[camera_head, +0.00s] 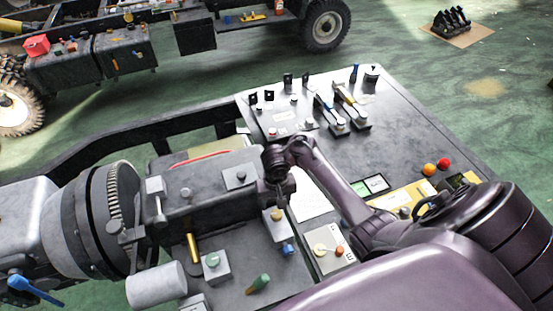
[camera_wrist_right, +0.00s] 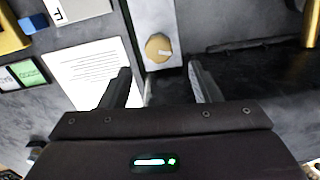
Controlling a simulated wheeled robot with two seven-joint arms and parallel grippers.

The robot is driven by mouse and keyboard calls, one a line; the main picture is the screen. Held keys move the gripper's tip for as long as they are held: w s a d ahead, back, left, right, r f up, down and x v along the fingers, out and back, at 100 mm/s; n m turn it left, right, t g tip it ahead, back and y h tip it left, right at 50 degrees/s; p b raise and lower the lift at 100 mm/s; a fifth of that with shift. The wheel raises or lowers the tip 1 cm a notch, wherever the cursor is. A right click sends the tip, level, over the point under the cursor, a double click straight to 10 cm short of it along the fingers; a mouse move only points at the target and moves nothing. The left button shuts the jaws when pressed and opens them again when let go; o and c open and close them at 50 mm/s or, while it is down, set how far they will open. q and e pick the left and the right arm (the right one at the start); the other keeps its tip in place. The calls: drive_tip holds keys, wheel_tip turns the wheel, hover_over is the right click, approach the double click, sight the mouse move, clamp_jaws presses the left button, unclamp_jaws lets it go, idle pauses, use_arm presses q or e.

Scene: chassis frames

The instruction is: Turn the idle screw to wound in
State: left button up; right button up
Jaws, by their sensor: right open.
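A round brass screw head (camera_wrist_right: 158,47) with a pale pointer sits on a grey block in the right wrist view. It also shows in the head view (camera_head: 277,214), below my right gripper (camera_head: 281,203). No label names it, so I cannot tell for certain that it is the idle screw. In the wrist view my right gripper (camera_wrist_right: 161,72) is open and empty. Its two fingers stand either side of the block's line, short of the screw, not touching it. My left gripper is out of view.
A blue knob (camera_head: 288,249), a green-topped block (camera_head: 212,260) and a green handle (camera_head: 258,284) stand close by. A white printed sheet (camera_wrist_right: 95,70) lies beside the screw's block. A brass rod (camera_head: 193,248) stands to the left. The panel's upper right (camera_head: 410,120) is clear.

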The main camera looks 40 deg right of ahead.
drive_tip(key=shift+r, duration=0.65)
drive_tip(key=shift+s, duration=0.1)
